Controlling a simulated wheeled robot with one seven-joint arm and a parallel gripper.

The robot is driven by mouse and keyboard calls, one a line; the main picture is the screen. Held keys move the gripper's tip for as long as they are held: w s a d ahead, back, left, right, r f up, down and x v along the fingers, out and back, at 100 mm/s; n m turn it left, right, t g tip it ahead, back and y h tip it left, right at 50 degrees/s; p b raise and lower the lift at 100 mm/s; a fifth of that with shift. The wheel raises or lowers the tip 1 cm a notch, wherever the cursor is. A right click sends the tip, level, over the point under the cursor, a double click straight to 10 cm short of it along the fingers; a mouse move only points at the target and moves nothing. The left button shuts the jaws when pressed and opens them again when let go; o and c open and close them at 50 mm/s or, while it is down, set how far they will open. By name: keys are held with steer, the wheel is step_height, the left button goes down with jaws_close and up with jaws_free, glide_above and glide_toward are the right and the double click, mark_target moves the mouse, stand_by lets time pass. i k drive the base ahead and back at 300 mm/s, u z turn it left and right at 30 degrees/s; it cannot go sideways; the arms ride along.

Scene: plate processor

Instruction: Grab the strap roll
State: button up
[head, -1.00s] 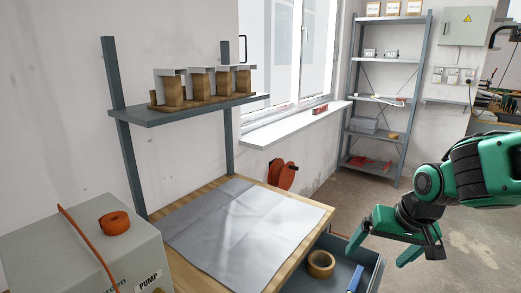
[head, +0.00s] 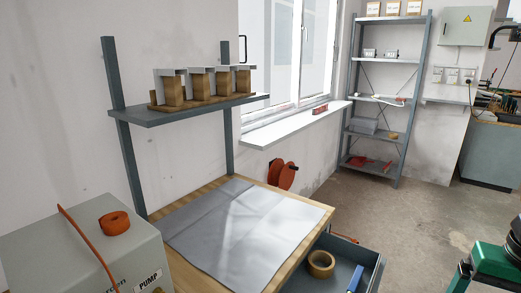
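An orange strap roll (head: 115,223) lies flat on top of the grey pump box (head: 60,262) at the lower left of the head view. An orange strap runs over the box beside it. Part of my green and black arm end shows at the lower right corner, cut off by the picture edge. What shows of my gripper (head: 463,279) is a green edge far to the right of the roll, and its opening cannot be made out.
A wooden table with a grey sheet (head: 245,225) stands right of the pump box. An open drawer (head: 345,254) holds a tan tape roll (head: 321,263) and a blue item. A shelf with wooden blocks (head: 200,88) overhangs the table. Bare floor lies to the right.

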mark_target(115, 224)
steer(key=u, duration=1)
steer(key=k, duration=0.95)
steer(key=u, duration=0.35)
steer(key=i, duration=1)
steer(key=z, duration=0.45)
